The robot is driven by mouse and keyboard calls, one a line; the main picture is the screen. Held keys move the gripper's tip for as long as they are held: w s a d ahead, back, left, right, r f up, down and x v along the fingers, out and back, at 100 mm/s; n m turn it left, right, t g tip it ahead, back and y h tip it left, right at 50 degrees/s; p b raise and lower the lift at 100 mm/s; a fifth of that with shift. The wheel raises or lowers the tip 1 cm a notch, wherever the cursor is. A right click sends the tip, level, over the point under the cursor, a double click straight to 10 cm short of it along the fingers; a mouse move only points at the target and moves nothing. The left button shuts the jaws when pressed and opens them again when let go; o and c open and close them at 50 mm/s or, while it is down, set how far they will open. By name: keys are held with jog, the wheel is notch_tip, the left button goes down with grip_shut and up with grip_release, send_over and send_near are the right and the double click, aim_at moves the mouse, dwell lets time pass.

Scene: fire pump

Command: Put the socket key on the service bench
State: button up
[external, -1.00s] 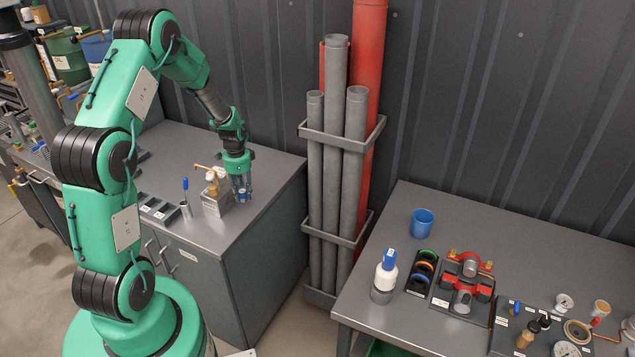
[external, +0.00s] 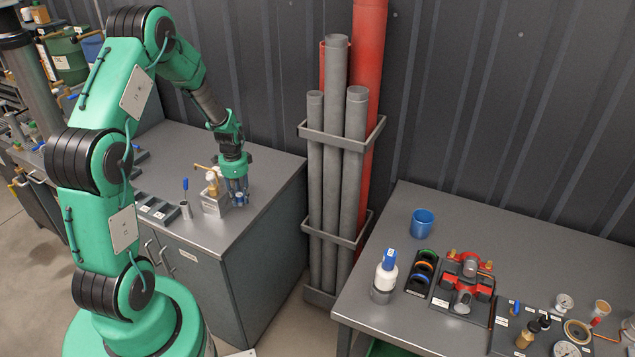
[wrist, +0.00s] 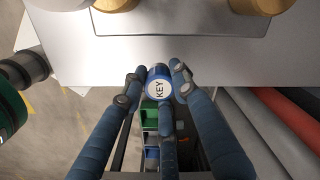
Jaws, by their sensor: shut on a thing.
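My gripper (external: 236,194) is shut on the socket key, which shows in the wrist view as a round blue-rimmed end with a white label reading KEY (wrist: 158,85). The fingers close around it from several sides, and its lower part is hidden. In the external view the gripper points down over the right part of the left grey bench (external: 255,185), close beside a light grey block with a brass fitting (external: 213,204). Whether the key touches anything below is not clear. A second grey bench (external: 400,222) stands at the right; no visible label tells which is the service bench.
A rack of grey and red pipes (external: 328,200) stands between the benches. The right bench holds a blue cup (external: 422,223), a white bottle (external: 386,275), a red valve assembly (external: 462,290) and gauges. Small trays (external: 155,209) lie left of the block.

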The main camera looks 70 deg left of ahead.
aim_at(236, 196)
jog(key=shift+r, duration=0.1)
dwell(0.3)
notch_tip(236, 196, up, 20)
jog(key=w+d+m, duration=0.8)
jog(key=w+d, duration=1.5)
jog(key=d, duration=0.2)
jog(key=w+d+m, duration=0.2)
jog(key=d+m, duration=0.1)
jog(key=d, duration=1.1)
jog(key=w+d+m+b, duration=0.15)
jog(key=d+m, duration=0.25)
jog(key=d, duration=1.1)
jog(key=w+d+m+p, duration=0.1)
jog(key=w+d+m, duration=0.2)
jog(key=d, duration=1.1)
notch_tip(236, 196, down, 18)
jog(key=shift+s+a, duration=0.2)
jog(key=shift+a, duration=0.05)
jog(key=shift+w, duration=0.15)
